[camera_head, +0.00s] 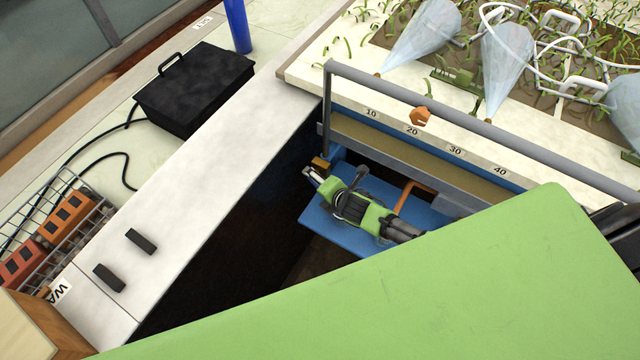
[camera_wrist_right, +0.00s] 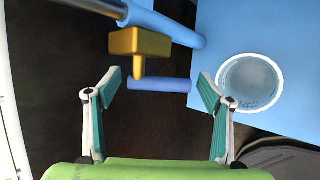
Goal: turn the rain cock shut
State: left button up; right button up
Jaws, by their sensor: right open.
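A yellow cock (camera_wrist_right: 140,42), which I take to be the rain cock, has a block-shaped top and a short stem on a blue pipe in the right wrist view. In the head view it is a small yellow block (camera_head: 320,163) beside the flume's near corner. My right gripper (camera_wrist_right: 160,77) is open and empty, with its two fingers apart; the cock is just beyond the fingertips, left of the middle. In the head view my right gripper (camera_head: 313,175) is close below the cock; whether they touch cannot be told. My left gripper is not in view.
A clear round cup (camera_wrist_right: 250,82) stands on a blue surface (camera_wrist_right: 225,35) to the right. A black box (camera_head: 195,85) and wire basket (camera_head: 60,225) are at the left.

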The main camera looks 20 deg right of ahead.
jog(key=shift+w+f, duration=0.2)
jog(key=c, duration=1.6)
jog(key=shift+f+b, duration=0.2)
jog(key=shift+b, duration=0.2)
jog(key=t+y+b, duration=0.1)
jog(key=b, duration=0.4)
jog(key=f+m+t+b, duration=0.1)
jog(key=t+b, duration=0.1)
jog(key=b, duration=0.3)
jog(key=t+y+b, duration=0.1)
jog(key=t+b, duration=0.1)
jog(key=b, duration=0.3)
jog(key=shift+w+a+f+m+y, duration=0.25)
jog(key=shift+w+a+m+y, duration=0.05)
jog(key=shift+w+a, duration=0.1)
jog(key=shift+c, duration=0.3)
jog(key=shift+t+b, duration=0.3)
jog(key=shift+b, duration=0.55)
jog(key=shift+r+b, duration=0.25)
jog(key=shift+b, duration=0.1)
jog(key=shift+w, duration=0.1)
